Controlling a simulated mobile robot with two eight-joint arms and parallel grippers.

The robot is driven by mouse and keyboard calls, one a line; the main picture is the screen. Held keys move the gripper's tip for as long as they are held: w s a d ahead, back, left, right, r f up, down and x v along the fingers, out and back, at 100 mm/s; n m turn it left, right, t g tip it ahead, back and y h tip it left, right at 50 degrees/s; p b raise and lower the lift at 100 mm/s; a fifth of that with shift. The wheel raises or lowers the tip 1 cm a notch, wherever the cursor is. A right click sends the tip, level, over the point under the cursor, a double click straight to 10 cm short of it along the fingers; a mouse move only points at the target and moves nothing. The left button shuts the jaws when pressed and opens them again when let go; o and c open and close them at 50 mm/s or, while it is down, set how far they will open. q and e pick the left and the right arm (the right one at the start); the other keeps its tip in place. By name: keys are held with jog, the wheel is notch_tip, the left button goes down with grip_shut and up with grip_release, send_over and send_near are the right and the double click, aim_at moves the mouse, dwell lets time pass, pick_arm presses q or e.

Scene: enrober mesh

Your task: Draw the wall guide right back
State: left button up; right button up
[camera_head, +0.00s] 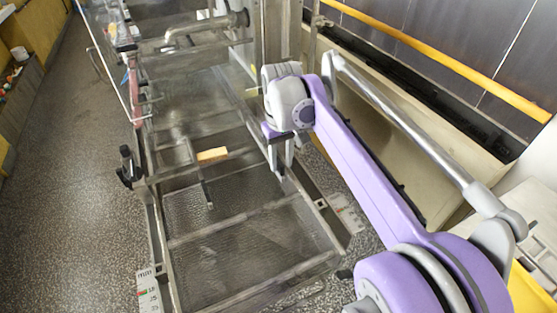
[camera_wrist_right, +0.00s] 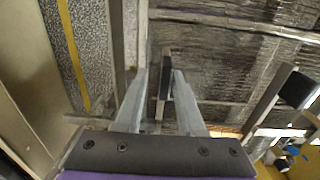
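My right gripper (camera_head: 281,156) points down over the right-hand rail of the mesh conveyor (camera_head: 215,245). In the right wrist view its two fingers (camera_wrist_right: 159,78) stand apart. A narrow dark upright piece (camera_wrist_right: 165,62) shows between the fingertips, closer to the right-hand finger, with a visible gap on the other side. It looks like part of the wall guide, but I cannot tell for sure. Whether a finger touches it is unclear. In the head view my gripper hides most of this spot. My left gripper is not identifiable in either view.
A wooden block (camera_head: 212,156) lies on a cross bar of the conveyor. Black knobs (camera_head: 126,166) stand at its left side. Measuring scales show at the left front (camera_head: 148,291) and right (camera_head: 346,214). A beige trough (camera_head: 400,130) runs along the right.

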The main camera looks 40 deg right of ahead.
jog(key=shift+a+r, duration=0.1)
notch_tip(320, 180, up, 11)
jog(key=shift+f+p, duration=0.2)
jog(key=shift+p, duration=0.4)
jog(key=shift+r, duration=0.1)
dwell(0.4)
